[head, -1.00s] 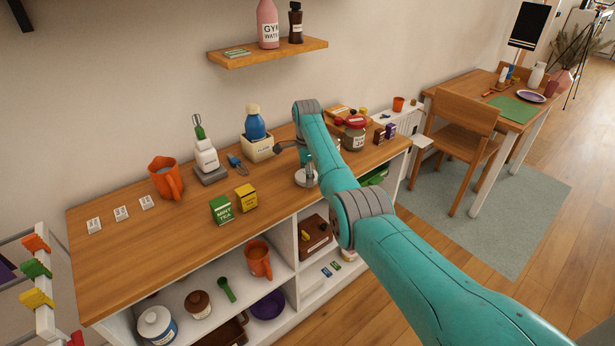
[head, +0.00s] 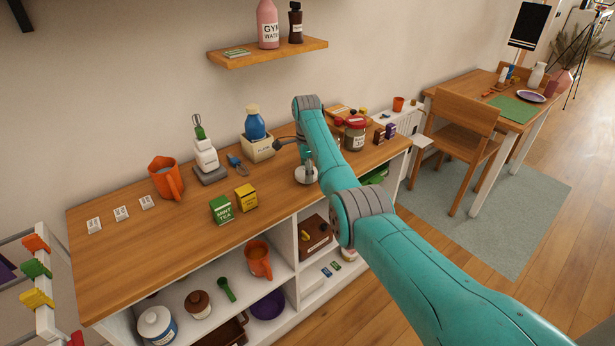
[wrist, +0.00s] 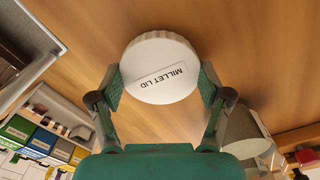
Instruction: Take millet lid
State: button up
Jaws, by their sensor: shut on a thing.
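The millet lid (wrist: 160,68) is a round white lid with a label reading "MILLET LID". My gripper (wrist: 160,84) is shut on its sides in the wrist view, one finger on each side. In the head view a pale round piece, which looks like the lid (head: 306,175), shows below my wrist, near the front edge of the wooden counter (head: 150,240). My arm hides most of the gripper there. I cannot tell whether the lid touches the wood.
A grey rounded object (wrist: 240,132) is close to the right finger. A red-lidded jar (head: 355,133) stands right of my arm. The counter's front left is clear.

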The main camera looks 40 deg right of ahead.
jog(key=shift+r, duration=3.35)
